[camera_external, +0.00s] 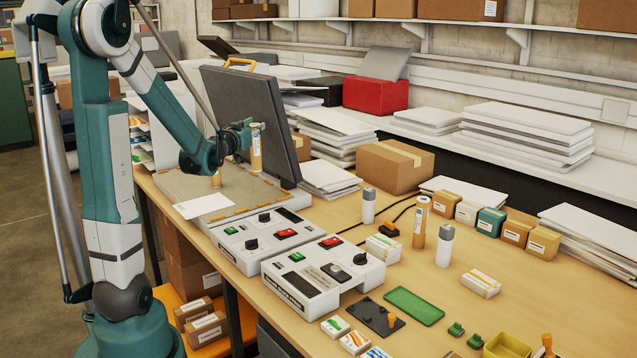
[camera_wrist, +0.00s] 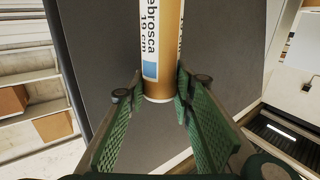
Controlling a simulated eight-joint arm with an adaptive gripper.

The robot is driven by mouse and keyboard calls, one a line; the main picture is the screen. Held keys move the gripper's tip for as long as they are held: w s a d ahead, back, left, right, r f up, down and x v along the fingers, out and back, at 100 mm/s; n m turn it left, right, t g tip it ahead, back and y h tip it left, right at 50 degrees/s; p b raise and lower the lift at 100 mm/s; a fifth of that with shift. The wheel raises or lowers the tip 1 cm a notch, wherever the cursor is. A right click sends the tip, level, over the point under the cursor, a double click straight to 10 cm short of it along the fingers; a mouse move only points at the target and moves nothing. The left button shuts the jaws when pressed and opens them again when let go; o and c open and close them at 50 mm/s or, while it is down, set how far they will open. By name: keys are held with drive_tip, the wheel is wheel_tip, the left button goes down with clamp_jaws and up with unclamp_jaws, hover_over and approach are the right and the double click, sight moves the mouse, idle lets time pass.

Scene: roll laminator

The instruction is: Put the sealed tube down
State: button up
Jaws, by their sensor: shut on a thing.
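An orange-brown tube with a white printed label (camera_wrist: 162,45) is upright between the green finger pads of my gripper (camera_wrist: 158,95) in the wrist view. The pads close on its lower end. In the external view my gripper (camera_external: 240,138) holds the tube (camera_external: 256,152) in front of the raised dark lid, above the grey plate of the laminator (camera_external: 235,185). I cannot tell whether the tube touches anything below. A similar tube (camera_external: 421,220) stands upright on the table to the right.
The open dark lid (camera_external: 245,115) stands close behind the tube. Two white control boxes (camera_external: 320,272) with knobs and buttons are in front. A cardboard box (camera_external: 394,165), grey-capped bottles (camera_external: 445,245) and several small cartons (camera_external: 490,220) occupy the table. Bare wood shows at the right.

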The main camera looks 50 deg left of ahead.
drive_tip(key=s+a+n+g+y+p, duration=0.1)
drive_tip(key=s+a, duration=0.2)
drive_tip(key=a, duration=0.9)
drive_tip(key=s+a+n+g+y, duration=0.1)
drive_tip(key=s+a, duration=0.1)
drive_tip(key=a, duration=1.1)
drive_tip(key=s+a+f+p, duration=0.1)
drive_tip(key=s+a+p, duration=0.5)
drive_tip(key=s+a, duration=0.5)
drive_tip(key=shift+s+y+p, duration=0.3)
drive_tip(key=shift+s+y, duration=0.1)
drive_tip(key=shift+s, duration=1.3)
wheel_tip(320, 180, down, 6)
drive_tip(key=b, duration=0.2)
drive_tip(key=shift+f, duration=0.15)
drive_tip(key=shift+f+b, duration=0.1)
drive_tip(key=shift+b, duration=0.2)
